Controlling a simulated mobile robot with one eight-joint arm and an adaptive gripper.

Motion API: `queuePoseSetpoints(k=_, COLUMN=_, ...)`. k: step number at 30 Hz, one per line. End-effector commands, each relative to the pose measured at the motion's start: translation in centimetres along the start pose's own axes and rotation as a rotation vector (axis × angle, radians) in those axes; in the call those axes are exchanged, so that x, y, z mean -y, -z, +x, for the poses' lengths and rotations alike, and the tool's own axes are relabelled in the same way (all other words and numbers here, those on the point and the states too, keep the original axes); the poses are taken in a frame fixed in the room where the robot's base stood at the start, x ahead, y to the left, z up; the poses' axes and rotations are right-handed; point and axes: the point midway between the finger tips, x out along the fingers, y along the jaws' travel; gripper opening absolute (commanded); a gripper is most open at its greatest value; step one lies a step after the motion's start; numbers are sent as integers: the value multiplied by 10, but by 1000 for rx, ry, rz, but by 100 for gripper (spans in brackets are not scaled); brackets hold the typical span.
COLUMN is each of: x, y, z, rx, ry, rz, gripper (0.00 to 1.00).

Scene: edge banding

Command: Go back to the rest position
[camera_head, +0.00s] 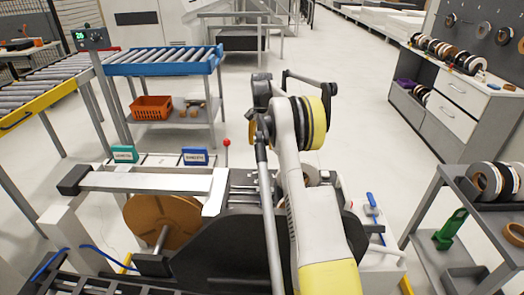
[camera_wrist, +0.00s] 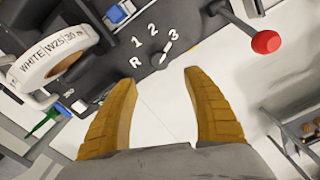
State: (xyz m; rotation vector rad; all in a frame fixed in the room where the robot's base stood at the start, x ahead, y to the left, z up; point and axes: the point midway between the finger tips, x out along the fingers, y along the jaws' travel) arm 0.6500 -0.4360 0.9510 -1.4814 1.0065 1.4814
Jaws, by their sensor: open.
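My gripper shows in the wrist view (camera_wrist: 160,110) with its two ribbed yellow-brown fingers spread apart and nothing between them. Beyond the fingers lies a pale surface, and above it a dark panel (camera_wrist: 120,48) marked R, 1, 2, 3 with a white pointer. In the head view my white and yellow arm reaches forward over the edge banding machine (camera_head: 215,250); the fingers cannot be made out there. A brown coil (camera_head: 165,218) sits in the machine. A white roll labelled WHITE W25 30 (camera_wrist: 55,62) is at the left of the wrist view.
A red ball-ended lever (camera_wrist: 266,41) is at the right of the wrist view, above the right finger. A roller table (camera_head: 165,62) with an orange crate (camera_head: 151,108) below stands behind the machine. A cart with rolls (camera_head: 440,195) stands at right. Open floor (camera_head: 355,140) lies between.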

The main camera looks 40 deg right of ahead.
Motion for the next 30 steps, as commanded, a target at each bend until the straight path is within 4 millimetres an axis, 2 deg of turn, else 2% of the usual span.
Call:
queuePoseSetpoints(k=16, x=0, y=0, z=-1, rx=0, ry=0, rz=-1, gripper=59)
queuePoseSetpoints(k=20, x=7, y=-12, z=-16, rx=-12, ry=8, rz=-30, gripper=59)
queuePoseSetpoints(k=23, x=20, y=-38, z=-46, rx=-40, ry=27, rz=-96, gripper=59)
queuePoseSetpoints(k=26, x=34, y=-80, z=-84, rx=-80, ry=53, rz=-191, gripper=59)
queuePoseSetpoints(k=30, x=43, y=-147, z=-132, rx=-144, ry=96, rz=-334, gripper=59)
